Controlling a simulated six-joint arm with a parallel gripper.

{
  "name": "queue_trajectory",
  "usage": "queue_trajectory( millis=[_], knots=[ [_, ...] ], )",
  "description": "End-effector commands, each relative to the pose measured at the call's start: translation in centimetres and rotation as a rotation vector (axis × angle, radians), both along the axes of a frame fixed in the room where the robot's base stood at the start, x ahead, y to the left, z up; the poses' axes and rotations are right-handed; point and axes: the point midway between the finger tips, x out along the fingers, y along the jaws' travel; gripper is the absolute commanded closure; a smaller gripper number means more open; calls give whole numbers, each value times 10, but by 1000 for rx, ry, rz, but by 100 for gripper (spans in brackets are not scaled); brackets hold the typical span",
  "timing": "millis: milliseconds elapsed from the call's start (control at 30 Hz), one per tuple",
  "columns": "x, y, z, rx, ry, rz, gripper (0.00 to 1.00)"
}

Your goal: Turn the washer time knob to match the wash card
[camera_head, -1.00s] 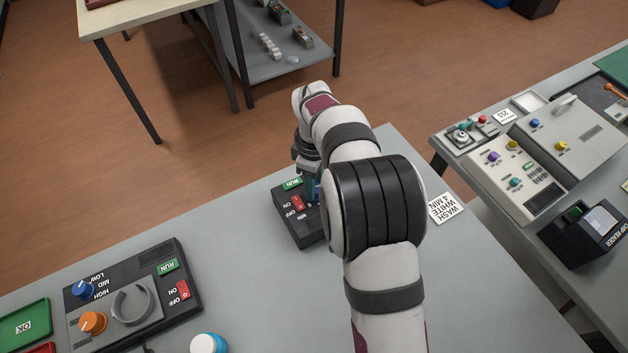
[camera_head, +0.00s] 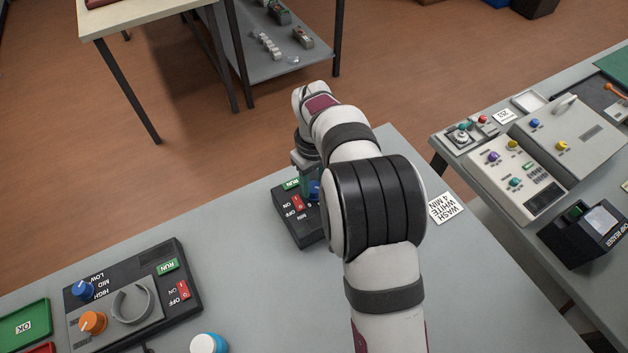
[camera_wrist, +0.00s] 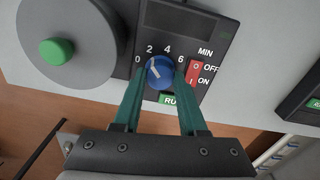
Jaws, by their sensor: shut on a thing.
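The blue time knob (camera_wrist: 160,72) sits on the dark washer panel (camera_wrist: 218,28) in the wrist view, with the numbers 0, 2, 4 and 6 around its top and MIN beside them. Its white mark points up and left, near the 2; the exact setting is hard to read. My gripper (camera_wrist: 160,80) has its green fingers on either side of the knob and is shut on it. In the head view my arm hides part of the washer panel (camera_head: 290,220). The white wash card (camera_head: 446,207) reads WASH WHITE 4 MIN, right of my arm.
A red OFF/ON switch (camera_wrist: 195,73) and a green RUN button (camera_wrist: 167,99) lie close to the knob. A round lid with a green button (camera_wrist: 57,52) is on the left. Another knob panel (camera_head: 185,255) stands at lower left in the head view.

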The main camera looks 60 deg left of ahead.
Motion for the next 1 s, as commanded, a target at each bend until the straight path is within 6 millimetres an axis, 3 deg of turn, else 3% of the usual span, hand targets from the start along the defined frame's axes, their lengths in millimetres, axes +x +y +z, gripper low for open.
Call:
queue_trajectory(
  millis=[600,1000],
  knots=[
    [0,0,1,1,0,-562,100],
    [0,0,1,1,0,-797,100]
  ],
)
